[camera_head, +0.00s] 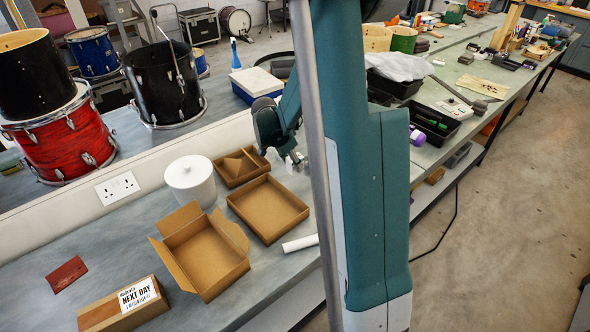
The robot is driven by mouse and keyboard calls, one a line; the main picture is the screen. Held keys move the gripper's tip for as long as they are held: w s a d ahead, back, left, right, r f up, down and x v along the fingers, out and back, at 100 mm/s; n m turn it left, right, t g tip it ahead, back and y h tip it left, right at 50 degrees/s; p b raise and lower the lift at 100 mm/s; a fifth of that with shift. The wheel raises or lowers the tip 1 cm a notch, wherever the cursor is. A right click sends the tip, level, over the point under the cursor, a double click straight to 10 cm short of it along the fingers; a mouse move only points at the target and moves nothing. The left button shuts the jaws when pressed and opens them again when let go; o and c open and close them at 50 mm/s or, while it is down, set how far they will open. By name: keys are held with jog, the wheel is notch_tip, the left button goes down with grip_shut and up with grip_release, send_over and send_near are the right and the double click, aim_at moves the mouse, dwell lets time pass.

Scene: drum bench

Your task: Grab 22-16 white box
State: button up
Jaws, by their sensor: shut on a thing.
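My gripper (296,160) is partly hidden behind my own arm, above the back edge of the bench, to the right of the open cardboard boxes. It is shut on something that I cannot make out. A box with a white top and blue sides (256,81) stands behind the gripper, on the far side of the raised ledge. I cannot read any 22-16 marking on it, so I cannot tell if it is the named white box.
Open cardboard boxes (202,262) (268,241) and a white round canister (190,182) stand on the bench. A "NEXT DAY" carton (105,311), dark red piece (67,274) and white tube (300,243) lie nearby. A red drum (65,145) stands beyond the ledge. My arm blocks the middle.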

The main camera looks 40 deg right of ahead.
jog(key=shift+r, duration=1.55)
jog(key=shift+w, duration=0.1)
